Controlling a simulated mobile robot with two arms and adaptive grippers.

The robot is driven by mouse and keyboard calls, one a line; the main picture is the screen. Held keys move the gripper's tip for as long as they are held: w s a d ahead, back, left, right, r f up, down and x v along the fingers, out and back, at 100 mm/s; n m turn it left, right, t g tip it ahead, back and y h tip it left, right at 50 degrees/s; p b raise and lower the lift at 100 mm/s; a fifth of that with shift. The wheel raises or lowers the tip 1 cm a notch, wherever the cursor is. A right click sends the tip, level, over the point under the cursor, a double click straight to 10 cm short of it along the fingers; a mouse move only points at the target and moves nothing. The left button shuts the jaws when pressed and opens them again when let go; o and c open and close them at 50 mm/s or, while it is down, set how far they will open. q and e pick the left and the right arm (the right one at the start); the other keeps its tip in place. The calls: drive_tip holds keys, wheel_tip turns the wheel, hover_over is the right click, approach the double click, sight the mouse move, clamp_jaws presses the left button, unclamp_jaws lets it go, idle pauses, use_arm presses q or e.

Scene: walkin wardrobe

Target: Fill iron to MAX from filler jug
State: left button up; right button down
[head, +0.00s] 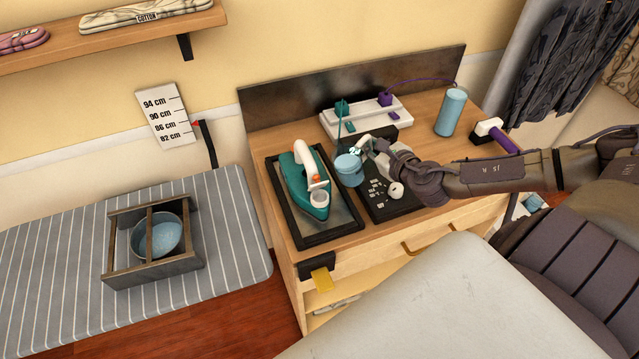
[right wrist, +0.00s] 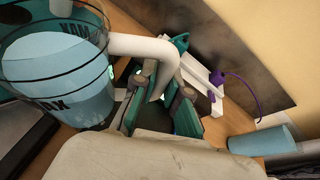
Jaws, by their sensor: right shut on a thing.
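The iron (head: 297,185), teal with a white handle, lies on a dark-framed rest (head: 343,228) on the dresser top. A round pale opening or cap shows at its near end. My right gripper (head: 368,148) is shut on the white handle of the filler jug (head: 348,170), just right of the iron and apart from it. In the right wrist view the fingers (right wrist: 158,95) close around the handle, and the clear jug (right wrist: 60,75) shows pale blue water and "MAX" lettering. The jug looks about upright. The iron's fill level cannot be read. My left gripper is out of view.
A black mat (head: 405,203) with small white items lies under my right gripper. Behind it is a white power strip (head: 385,118) with teal and purple plugs. A blue cylinder (head: 451,112) stands at right. A wooden crate (head: 186,266) with a blue bowl sits on the striped board.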

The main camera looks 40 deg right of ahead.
sight(364, 139)
drive_tip(key=shift+s+a+r+n+p, duration=0.1)
drive_tip(key=shift+a+r+n+p, duration=0.2)
drive_tip(key=shift+a+r, duration=0.3)
drive_tip(key=shift+s+a+r+n+t+h, duration=0.2)
drive_tip(key=shift+a+r+n+t+h, duration=0.15)
drive_tip(key=shift+r, duration=0.25)
drive_tip(key=shift+a+r+p, duration=0.2)
drive_tip(key=shift+r+p, duration=0.25)
drive_tip(key=shift+r, duration=0.15)
drive_tip(key=shift+w+n+h, duration=0.1)
drive_tip(key=shift+n+h, duration=0.15)
drive_tip(key=shift+a+r, duration=0.1)
drive_tip(key=shift+r, duration=0.1)
drive_tip(key=shift+a+r+t, duration=0.15)
drive_tip(key=shift+r+t, duration=0.05)
drive_tip(key=shift+t, duration=0.05)
drive_tip(key=shift+s+a+r+n+p, duration=0.2)
drive_tip(key=shift+a+r+n+p, duration=0.15)
drive_tip(key=shift+r, duration=0.3)
drive_tip(key=shift+s+a+r+n+t+h+b, duration=0.1)
drive_tip(key=shift+a+r+n+t+h, duration=0.1)
drive_tip(key=shift+a+r+n, duration=0.25)
drive_tip(key=shift+a+r+n+t+h+b, duration=0.1)
drive_tip(key=shift+r+n+t+h, duration=0.1)
drive_tip(key=shift+r+n, duration=0.35)
drive_tip(key=shift+s+a+r+n+t+h+b, duration=0.1)
drive_tip(key=shift+a+r+n+t+h, duration=0.15)
drive_tip(key=shift+r, duration=0.45)
idle(1.8)
